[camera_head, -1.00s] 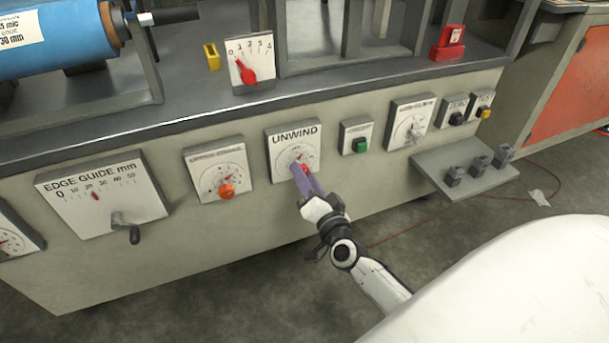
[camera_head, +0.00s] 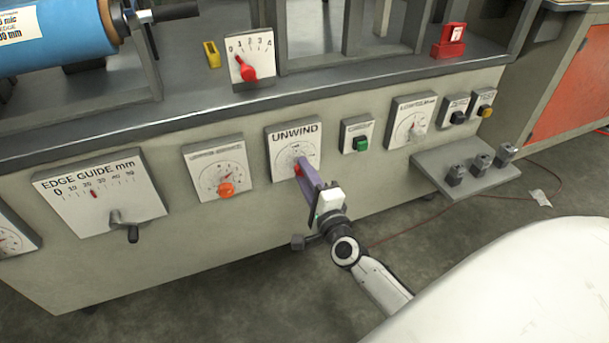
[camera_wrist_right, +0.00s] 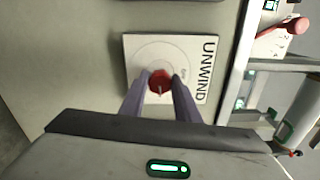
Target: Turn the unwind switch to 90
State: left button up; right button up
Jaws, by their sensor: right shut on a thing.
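The UNWIND panel (camera_head: 284,137) is a white plate with a printed dial on the front of the machine. Its red switch knob (camera_head: 298,170) is mostly hidden by my right gripper (camera_head: 303,168) in the head view. In the right wrist view the red knob (camera_wrist_right: 159,82) sits between the two purple fingertips, with the UNWIND plate (camera_wrist_right: 140,50) around it. My right gripper is shut on the knob. The dial's numbers are too small or covered to read. My left gripper is not in view.
To the left are a dial with an orange knob (camera_head: 226,189) and the EDGE GUIDE panel (camera_head: 85,205) with a dark crank. To the right are a green button (camera_head: 360,144), a white-knobbed dial (camera_head: 411,120) and a small shelf (camera_head: 478,185). Open floor lies below.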

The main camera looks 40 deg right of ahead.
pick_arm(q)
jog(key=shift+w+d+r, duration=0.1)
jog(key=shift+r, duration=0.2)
pick_arm(e)
jog(key=shift+m, duration=0.6)
jog(key=o, duration=1)
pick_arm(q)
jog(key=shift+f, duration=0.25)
pick_arm(e)
jog(key=shift+o, duration=0.2)
pick_arm(q)
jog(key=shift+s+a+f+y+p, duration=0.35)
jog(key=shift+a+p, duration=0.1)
jog(key=shift+p, duration=0.15)
pick_arm(e)
jog(key=v, duration=1)
jog(key=shift+s, duration=0.2)
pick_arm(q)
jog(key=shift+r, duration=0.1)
